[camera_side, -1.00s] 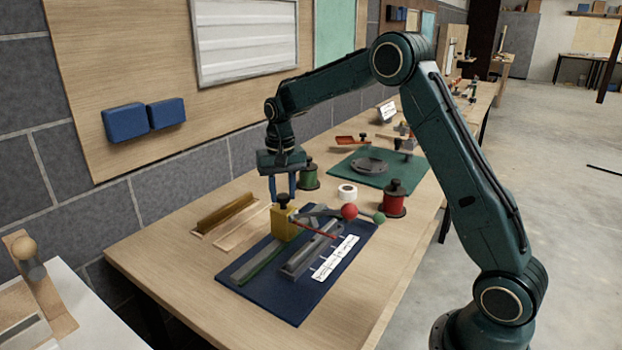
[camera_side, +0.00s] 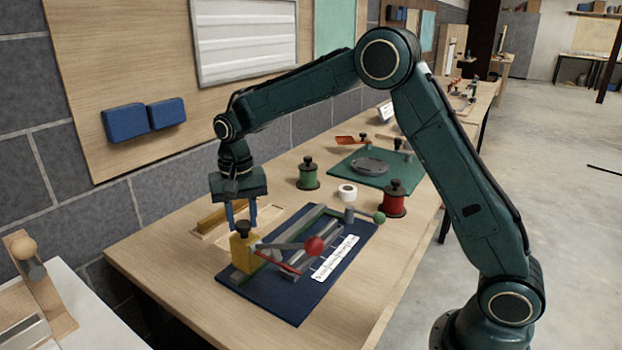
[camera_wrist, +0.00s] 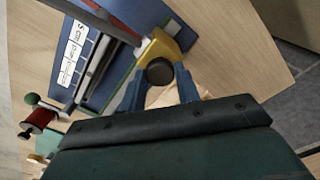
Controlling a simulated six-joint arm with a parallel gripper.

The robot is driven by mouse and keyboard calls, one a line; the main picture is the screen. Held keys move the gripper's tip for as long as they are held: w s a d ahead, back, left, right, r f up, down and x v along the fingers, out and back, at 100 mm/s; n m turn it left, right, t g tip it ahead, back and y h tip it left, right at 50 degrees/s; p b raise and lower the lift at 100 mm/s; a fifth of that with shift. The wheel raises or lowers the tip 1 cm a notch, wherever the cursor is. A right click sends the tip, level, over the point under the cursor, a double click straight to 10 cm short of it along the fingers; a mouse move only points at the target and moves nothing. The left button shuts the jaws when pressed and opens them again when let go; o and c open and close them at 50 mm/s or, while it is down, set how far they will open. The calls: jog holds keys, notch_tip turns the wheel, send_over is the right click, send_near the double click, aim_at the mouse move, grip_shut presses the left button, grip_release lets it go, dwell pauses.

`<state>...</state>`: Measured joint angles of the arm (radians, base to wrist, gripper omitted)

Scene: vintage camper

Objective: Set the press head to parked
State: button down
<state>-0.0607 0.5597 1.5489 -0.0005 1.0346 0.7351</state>
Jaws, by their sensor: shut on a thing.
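The press head is a yellow block (camera_side: 244,252) with a black knob (camera_side: 243,228) on top. It sits on a rail (camera_side: 305,222) on a dark blue base (camera_side: 290,306), near the rail's lower-left end in the side view. A grey lever with a red ball (camera_side: 314,245) and a red pointer extend from it to the right. A white label strip (camera_side: 335,258) lies beside the rail; its words are too small to read. My gripper (camera_side: 241,222) is shut on the knob from above. In the wrist view its blue fingers flank the black knob (camera_wrist: 160,71).
A wooden tray (camera_side: 212,226) lies behind the base. A green spool (camera_side: 308,175), a red spool (camera_side: 393,200) and a white tape roll (camera_side: 347,191) stand beyond it, near a green mat (camera_side: 345,172). The table's front right is clear.

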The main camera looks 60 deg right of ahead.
jog(key=shift+a+r, duration=0.1)
jog(key=shift+a, duration=0.45)
jog(key=c, duration=1)
grip_release()
jog(key=shift+c, duration=0.2)
jog(key=shift+d, duration=0.1)
jog(key=shift+r, duration=0.1)
jog(key=shift+r, duration=0.2)
notch_tip(320, 180, up, 13)
jog(key=shift+r, duration=0.1)
